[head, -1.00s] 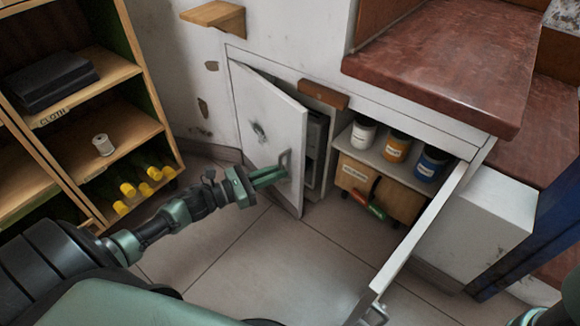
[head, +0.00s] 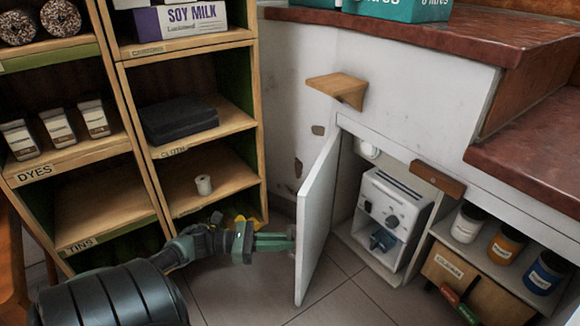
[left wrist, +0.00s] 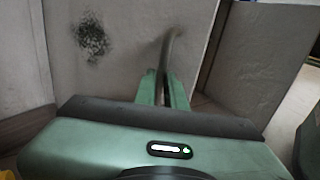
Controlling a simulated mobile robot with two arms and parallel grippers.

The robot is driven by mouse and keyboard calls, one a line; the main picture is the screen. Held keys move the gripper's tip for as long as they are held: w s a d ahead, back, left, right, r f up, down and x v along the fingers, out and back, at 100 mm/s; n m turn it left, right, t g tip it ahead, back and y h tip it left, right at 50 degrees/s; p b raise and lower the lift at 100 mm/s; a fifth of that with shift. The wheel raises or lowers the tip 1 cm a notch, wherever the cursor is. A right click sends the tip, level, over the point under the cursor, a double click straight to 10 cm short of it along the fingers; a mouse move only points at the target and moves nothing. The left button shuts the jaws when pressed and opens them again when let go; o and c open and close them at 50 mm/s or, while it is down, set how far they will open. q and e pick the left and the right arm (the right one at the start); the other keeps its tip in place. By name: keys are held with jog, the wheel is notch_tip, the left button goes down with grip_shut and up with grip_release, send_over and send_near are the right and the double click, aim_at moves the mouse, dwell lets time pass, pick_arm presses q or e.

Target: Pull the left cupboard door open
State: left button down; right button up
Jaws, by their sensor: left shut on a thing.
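The left cupboard door (head: 316,219) is white and stands swung wide open, seen almost edge-on in the head view. My left gripper (head: 291,240) is at the door's outer face, near its free edge. In the left wrist view, the gripper (left wrist: 163,88) is shut on the curved door handle (left wrist: 168,52), with a dark smudge on the door face to the left. In the head view the handle is mostly hidden by the fingers. Behind the door, the cupboard's left compartment shows a grey-white device (head: 392,213) with knobs. My right gripper is not in view.
A wooden shelf unit (head: 262,120) stands close on the left, behind my left arm. A small wooden ledge (head: 338,86) juts from the wall. Jars (head: 508,243) and a wooden box (head: 450,270) fill the right compartment. Tiled floor (head: 340,300) is clear before the cupboard.

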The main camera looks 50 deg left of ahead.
pick_arm(q)
jog(key=shift+w+a+r, duration=0.15)
jog(key=shift+w+a, duration=0.05)
jog(key=shift+a, duration=0.35)
jog(key=shift+w+a+r, duration=0.15)
jog(key=shift+w+a, duration=0.05)
jog(key=shift+a, duration=0.35)
jog(key=c, duration=1.5)
grip_release()
jog(key=shift+w+d, duration=0.15)
jog(key=shift+d+f, duration=0.1)
